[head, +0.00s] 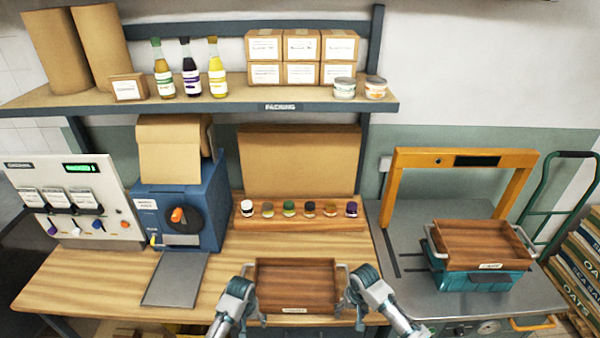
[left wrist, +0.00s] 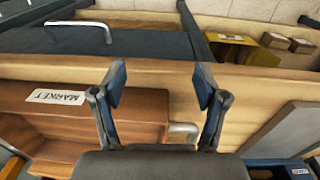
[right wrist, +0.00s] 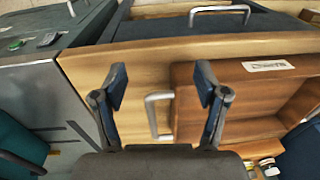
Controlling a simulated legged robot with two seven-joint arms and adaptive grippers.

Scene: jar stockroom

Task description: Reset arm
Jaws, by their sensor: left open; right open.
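My left gripper (head: 250,298) is open and empty at the left side of a brown wooden tray (head: 296,284) on the bench's front edge. In the left wrist view its fingers (left wrist: 160,88) are spread, with the tray's metal handle (left wrist: 183,132) near the right finger. My right gripper (head: 355,298) is open at the tray's right side. In the right wrist view its fingers (right wrist: 162,85) are spread, with the other handle (right wrist: 153,112) showing between them. I cannot tell whether either gripper touches the tray.
A row of small jars (head: 289,209) stands on a wooden rack behind the tray. A blue machine (head: 180,205) with a grey plate stands left. Another wooden tray (head: 484,242) rests on a teal crate (head: 476,280) at right, by an orange frame (head: 404,180). Bench wood (head: 75,280) is bare at far left.

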